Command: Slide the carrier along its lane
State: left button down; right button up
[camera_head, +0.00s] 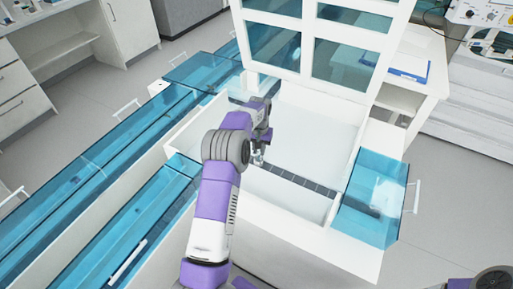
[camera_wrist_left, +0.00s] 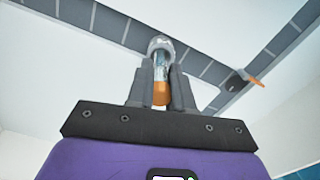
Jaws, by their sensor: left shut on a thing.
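My left gripper (camera_head: 259,152) is inside the white bin-like machine, over its dark track. The left wrist view shows its two fingers (camera_wrist_left: 161,92) shut on a tube (camera_wrist_left: 160,68) with an orange end. The tube's other end meets a grey round carrier (camera_wrist_left: 160,44) at the dark lane (camera_wrist_left: 100,20) marked with white lines. The lane also shows in the head view (camera_head: 303,183), running right from the gripper. The arm hides much of the carrier in the head view. My right gripper is not in view.
In the left wrist view a second orange-ended piece (camera_wrist_left: 252,80) sits where another dark lane branches off. White walls (camera_head: 290,222) border the track, with a raised windowed lid (camera_head: 325,40) behind. Blue clear covers (camera_head: 375,195) lie right and left.

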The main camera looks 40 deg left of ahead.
pick_arm(q)
jog(key=shift+w+d, duration=0.2)
jog(key=shift+d, duration=1.25)
jog(key=shift+w+d, duration=0.15)
jog(key=shift+d, duration=1.25)
jog(key=shift+w+d+p, duration=0.15)
jog(key=shift+d, duration=1.3)
jog(key=shift+w+d+p, duration=0.1)
jog(key=shift+w+d, duration=0.05)
jog(key=shift+d, duration=1.25)
jog(key=shift+w+d+p, duration=0.15)
jog(key=shift+d, duration=1.3)
jog(key=c, duration=0.9)
grip_release()
jog(key=shift+c, duration=0.2)
notch_tip(320, 180, up, 8)
jog(key=p, duration=0.2)
jog(key=shift+f, duration=0.2)
